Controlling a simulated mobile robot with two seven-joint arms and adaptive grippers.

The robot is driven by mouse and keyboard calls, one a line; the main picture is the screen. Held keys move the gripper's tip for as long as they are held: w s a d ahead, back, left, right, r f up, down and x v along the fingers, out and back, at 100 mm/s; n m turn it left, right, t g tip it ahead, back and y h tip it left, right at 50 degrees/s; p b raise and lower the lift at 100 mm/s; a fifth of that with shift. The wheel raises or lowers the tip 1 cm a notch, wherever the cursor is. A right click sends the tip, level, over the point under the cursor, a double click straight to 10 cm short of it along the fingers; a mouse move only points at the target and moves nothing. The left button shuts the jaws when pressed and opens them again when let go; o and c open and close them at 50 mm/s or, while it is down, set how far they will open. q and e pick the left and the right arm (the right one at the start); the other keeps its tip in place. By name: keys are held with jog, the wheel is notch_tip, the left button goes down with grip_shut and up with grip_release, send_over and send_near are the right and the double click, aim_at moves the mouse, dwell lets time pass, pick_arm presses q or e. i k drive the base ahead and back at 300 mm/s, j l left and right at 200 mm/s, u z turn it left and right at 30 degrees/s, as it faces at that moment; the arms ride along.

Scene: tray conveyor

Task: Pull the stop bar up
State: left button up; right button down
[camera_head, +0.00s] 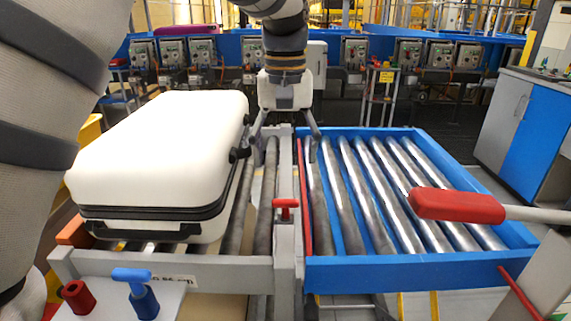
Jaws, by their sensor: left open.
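A long red strip (303,195), which looks like the stop bar, runs along the left edge of the blue roller section. Left of it, a grey divider (286,170) runs between the two roller beds, with a small red T-shaped handle (286,205) at its near end. I cannot tell for sure which of these parts is the stop bar. My left gripper (286,137) is open, pointing down over the far part of the divider, its fingers apart on either side. Whether a finger touches anything is unclear. My right gripper is not in view.
A white suitcase (165,145) lies on the left rollers. The blue-framed roller bed (420,277) on the right is empty. A red-gripped lever (455,206) reaches in from the right. Red and blue knobs (135,285) stand at front left. Machines line the back.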

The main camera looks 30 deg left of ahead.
aim_at(312, 309)
jog(key=k+l, duration=0.8)
jog(key=k, duration=0.05)
